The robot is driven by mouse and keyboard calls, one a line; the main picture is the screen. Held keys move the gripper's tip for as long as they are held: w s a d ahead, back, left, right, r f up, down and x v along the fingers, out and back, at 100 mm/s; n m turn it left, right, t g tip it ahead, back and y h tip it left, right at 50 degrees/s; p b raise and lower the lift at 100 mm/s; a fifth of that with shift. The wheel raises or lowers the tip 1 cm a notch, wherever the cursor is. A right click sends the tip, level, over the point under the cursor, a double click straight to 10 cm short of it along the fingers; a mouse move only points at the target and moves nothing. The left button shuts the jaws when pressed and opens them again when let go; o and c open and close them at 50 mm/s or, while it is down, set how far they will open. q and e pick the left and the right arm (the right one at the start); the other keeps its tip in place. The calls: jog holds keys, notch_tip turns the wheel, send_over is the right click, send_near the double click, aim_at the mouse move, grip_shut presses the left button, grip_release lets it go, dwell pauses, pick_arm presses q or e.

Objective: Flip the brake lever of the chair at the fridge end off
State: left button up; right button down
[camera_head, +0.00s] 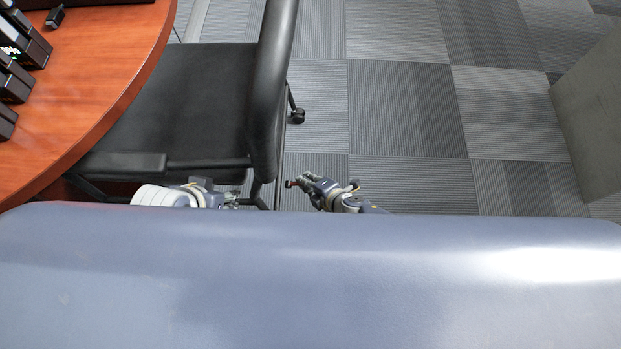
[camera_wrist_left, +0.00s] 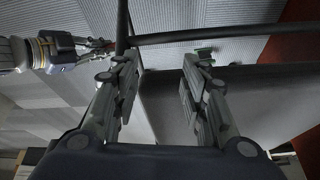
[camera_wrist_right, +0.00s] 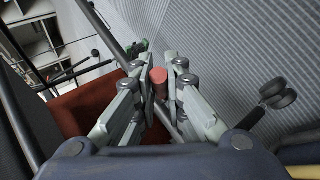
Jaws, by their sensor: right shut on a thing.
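The black chair (camera_head: 190,95) stands at the table, its back towards the right. My right gripper (camera_head: 293,183) is low beside the chair's back, shut on a small red-tipped lever. In the right wrist view the red tip (camera_wrist_right: 159,76) sits between the closed fingers (camera_wrist_right: 158,62), and a thin stem runs down from it. My left gripper (camera_head: 236,198) is low near the chair's frame, partly hidden by its arm. In the left wrist view its fingers (camera_wrist_left: 158,78) are apart with nothing between them. The lever's base is hidden.
The wooden table (camera_head: 120,100) with several black radios (camera_head: 22,50) is at the left. A chair caster (camera_head: 297,116) rests on the carpet. A grey block (camera_head: 595,115) stands at the right. The carpet between is clear. A small green part (camera_wrist_left: 204,51) shows in the left wrist view.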

jog(key=shift+s+a+r, duration=0.1)
jog(key=shift+a+r, duration=0.05)
pick_arm(q)
jog(key=shift+s+r+g+p, duration=0.2)
jog(key=shift+s+g+p, duration=0.1)
jog(key=shift+s, duration=0.2)
jog(key=shift+s+r+g+p, duration=0.2)
jog(key=shift+s+p, duration=0.1)
jog(key=shift+s, duration=0.15)
pick_arm(e)
jog(key=shift+h, duration=0.3)
pick_arm(q)
jog(key=shift+r, duration=0.1)
pick_arm(e)
jog(key=c, duration=1.6)
grip_release()
jog(key=shift+c, duration=0.2)
jog(key=shift+r, duration=0.15)
jog(key=shift+s+d+r, duration=0.25)
jog(key=shift+d+r, duration=0.15)
jog(key=v, duration=1)
jog(key=shift+s+r, duration=0.2)
jog(key=shift+s, duration=0.1)
